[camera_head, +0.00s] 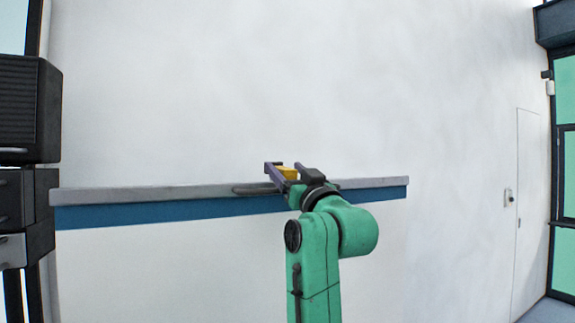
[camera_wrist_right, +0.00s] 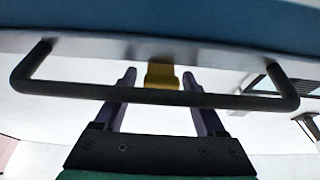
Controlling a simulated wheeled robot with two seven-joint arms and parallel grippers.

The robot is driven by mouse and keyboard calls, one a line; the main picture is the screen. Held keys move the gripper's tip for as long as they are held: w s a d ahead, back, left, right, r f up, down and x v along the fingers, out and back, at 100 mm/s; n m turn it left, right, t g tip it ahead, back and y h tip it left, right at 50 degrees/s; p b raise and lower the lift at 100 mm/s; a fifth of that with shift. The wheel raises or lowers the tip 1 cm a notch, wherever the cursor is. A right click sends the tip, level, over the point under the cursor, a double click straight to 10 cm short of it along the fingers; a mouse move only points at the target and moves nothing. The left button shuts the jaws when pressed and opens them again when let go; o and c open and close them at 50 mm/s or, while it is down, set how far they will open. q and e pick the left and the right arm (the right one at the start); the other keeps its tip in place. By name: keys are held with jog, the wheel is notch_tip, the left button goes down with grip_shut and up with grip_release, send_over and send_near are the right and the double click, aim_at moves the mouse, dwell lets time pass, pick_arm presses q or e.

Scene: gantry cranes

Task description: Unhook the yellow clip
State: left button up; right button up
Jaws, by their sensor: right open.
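The yellow clip (camera_head: 289,173) is small and blocky and sits at the grey ledge on the wall, partly hidden by my gripper in the head view. In the right wrist view the clip (camera_wrist_right: 162,72) is at the dark bar (camera_wrist_right: 80,90), whose rod crosses its lower end. I cannot tell how it is hooked. My right gripper (camera_head: 284,168) is open, with its fingers on either side of the clip. In the wrist view gaps show between the clip and both fingers (camera_wrist_right: 159,76), and the bar crosses in front of them. My left gripper is out of view.
The grey ledge (camera_head: 150,194) with a blue band (camera_head: 150,213) below runs along the white wall. Dark cabinets (camera_head: 28,110) stand at the left. A door (camera_head: 528,190) is at the right. The wall above the ledge is bare.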

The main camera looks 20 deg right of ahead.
grip_shut()
dwell(1.3)
